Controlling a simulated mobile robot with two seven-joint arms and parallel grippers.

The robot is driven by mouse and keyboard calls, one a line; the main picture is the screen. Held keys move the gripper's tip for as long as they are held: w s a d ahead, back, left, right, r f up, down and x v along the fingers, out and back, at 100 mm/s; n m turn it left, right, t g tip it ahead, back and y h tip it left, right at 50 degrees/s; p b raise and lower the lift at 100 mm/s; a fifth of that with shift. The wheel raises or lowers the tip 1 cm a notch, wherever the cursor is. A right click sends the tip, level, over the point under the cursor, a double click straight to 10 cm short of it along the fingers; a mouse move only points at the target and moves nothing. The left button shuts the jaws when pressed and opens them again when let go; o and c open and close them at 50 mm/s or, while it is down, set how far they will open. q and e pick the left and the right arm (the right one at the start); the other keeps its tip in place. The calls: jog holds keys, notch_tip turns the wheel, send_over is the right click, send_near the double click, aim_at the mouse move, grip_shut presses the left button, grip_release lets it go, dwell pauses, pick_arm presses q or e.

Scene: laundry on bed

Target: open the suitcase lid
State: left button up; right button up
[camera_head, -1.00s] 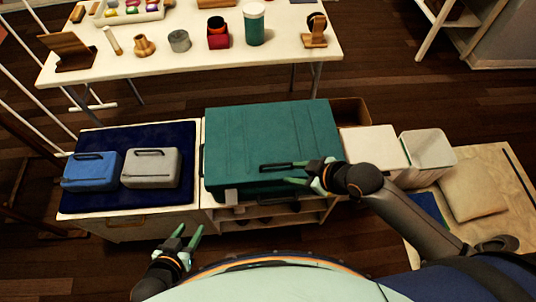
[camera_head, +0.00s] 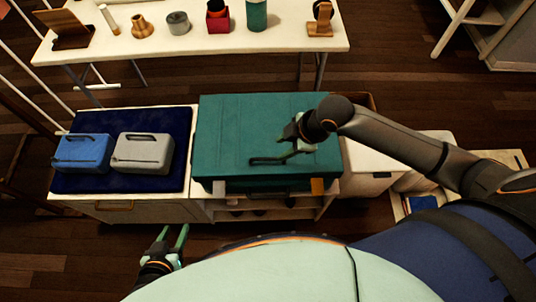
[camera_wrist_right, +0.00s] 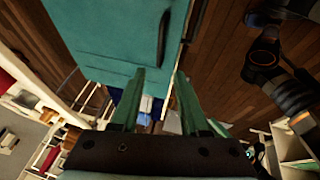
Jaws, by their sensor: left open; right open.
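The teal suitcase (camera_head: 235,125) lies on a low white unit in the middle of the head view. Its lid covers the top, and a dark band shows below the lid's front edge; I cannot tell whether the lid is slightly raised. My right gripper (camera_head: 285,143) is open and empty over the suitcase, close to the handle; contact is unclear. In the right wrist view the open fingers (camera_wrist_right: 160,82) point toward the teal surface (camera_wrist_right: 115,40) and its handle (camera_wrist_right: 164,36). My left gripper (camera_head: 174,236) is open and empty, low in front of the unit.
A blue case (camera_head: 82,153) and a grey case (camera_head: 142,152) sit on a navy pad (camera_head: 150,118) left of the suitcase. A white table (camera_head: 190,45) with small items stands behind. A white box (camera_head: 368,160) is at the right. Floor is free between table and unit.

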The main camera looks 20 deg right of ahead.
aim_at(266, 158)
jog(key=b+x, duration=0.1)
jog(key=x, duration=0.8)
jog(key=shift+w+f, duration=0.15)
jog(key=shift+f, duration=0.1)
jog(key=shift+c, duration=0.2)
grip_shut()
dwell(0.8)
